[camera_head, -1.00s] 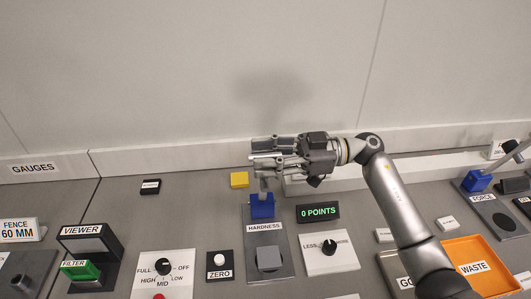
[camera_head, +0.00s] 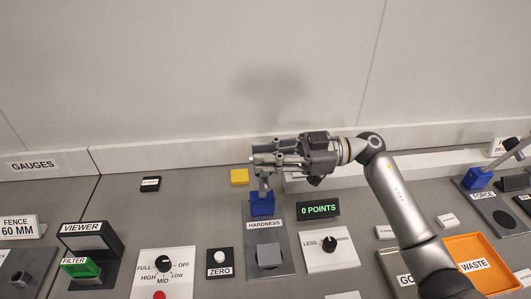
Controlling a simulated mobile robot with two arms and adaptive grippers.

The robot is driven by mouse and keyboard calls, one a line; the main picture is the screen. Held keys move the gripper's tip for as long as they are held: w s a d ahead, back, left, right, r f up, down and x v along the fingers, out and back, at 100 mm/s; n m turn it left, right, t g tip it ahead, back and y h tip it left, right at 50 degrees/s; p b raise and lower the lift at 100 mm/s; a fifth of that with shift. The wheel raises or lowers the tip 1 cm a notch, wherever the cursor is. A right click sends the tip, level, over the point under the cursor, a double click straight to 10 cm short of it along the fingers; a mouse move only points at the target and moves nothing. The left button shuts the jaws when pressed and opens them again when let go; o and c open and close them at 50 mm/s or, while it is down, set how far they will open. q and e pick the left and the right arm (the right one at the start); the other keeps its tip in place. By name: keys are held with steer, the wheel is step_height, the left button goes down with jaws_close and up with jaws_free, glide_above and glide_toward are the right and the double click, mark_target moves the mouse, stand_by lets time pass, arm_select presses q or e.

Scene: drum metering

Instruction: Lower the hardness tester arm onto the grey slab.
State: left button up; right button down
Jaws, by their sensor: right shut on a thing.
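The hardness tester (camera_head: 265,236) is a grey base plate with a HARDNESS label and a blue block (camera_head: 262,204) at its back. Its grey arm (camera_head: 265,184) stands up from the blue block. The grey slab (camera_head: 269,254) lies on the front part of the plate, uncovered. My right gripper (camera_head: 262,164) is above the blue block, shut on the upper part of the tester arm; the fingers hide the arm's top end. My left gripper is not in view.
A white panel with a LESS knob (camera_head: 329,245) stands right of the tester, and a ZERO button (camera_head: 220,257) left of it. A yellow block (camera_head: 239,177) lies behind. The FORCE tester (camera_head: 486,203) and orange WASTE tray (camera_head: 480,244) are at right.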

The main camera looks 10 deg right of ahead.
steer(key=s+f+n+b, duration=0.3)
steer(key=s+f+n, duration=0.2)
steer(key=s+f, duration=0.3)
steer(key=shift+s+f, duration=0.35)
steer(key=shift+s, duration=1.45)
steer(key=c, duration=1.6)
jaws_free()
steer(key=shift+o, duration=0.8)
steer(key=shift+w, duration=0.1)
